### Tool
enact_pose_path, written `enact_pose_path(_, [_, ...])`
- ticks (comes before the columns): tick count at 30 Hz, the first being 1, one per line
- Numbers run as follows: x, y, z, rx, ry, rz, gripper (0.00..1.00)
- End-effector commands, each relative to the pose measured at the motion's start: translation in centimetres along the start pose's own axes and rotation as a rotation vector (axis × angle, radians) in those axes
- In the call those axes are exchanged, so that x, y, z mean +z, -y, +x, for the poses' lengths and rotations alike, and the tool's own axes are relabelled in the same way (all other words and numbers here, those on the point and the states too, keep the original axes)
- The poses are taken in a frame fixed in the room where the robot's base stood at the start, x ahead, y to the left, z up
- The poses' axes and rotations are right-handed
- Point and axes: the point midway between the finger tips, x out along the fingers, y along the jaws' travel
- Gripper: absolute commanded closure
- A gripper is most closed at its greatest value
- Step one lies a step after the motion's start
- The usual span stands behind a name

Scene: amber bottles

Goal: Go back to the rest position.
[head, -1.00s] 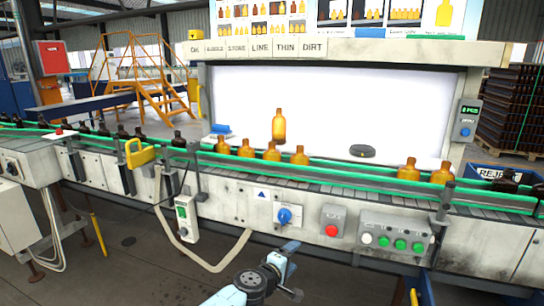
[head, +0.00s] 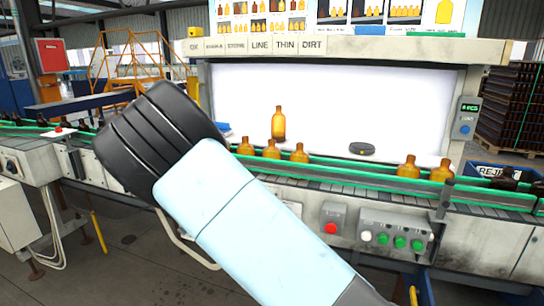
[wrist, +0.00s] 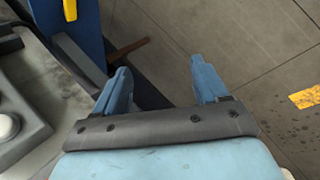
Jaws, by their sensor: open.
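My gripper (wrist: 160,78) is open and empty in the wrist view, its two blue fingers spread over the concrete floor. It is not visible in the head view, where my own pale blue and black arm link fills the lower left and middle. An amber bottle (head: 278,124) stands upright in front of the bright white panel. Several more amber bottles, such as one at the belt's right (head: 441,171), stand on the green-railed conveyor (head: 330,180). My arm hides part of the conveyor and its front.
A button panel (head: 396,238) and a red-button box (head: 331,220) stick out from the conveyor front. In the wrist view, a grey box with a white button (wrist: 8,126) lies close at left, beside a blue post (wrist: 80,35). Floor (wrist: 240,40) is clear at right.

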Motion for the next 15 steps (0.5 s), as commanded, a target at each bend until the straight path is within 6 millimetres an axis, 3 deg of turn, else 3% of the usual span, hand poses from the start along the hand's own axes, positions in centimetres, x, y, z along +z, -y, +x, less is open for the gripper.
enact_pose_path(15, [1.4, -2.1, -5.2, -0.351, 0.055, 0.129, 0.27])
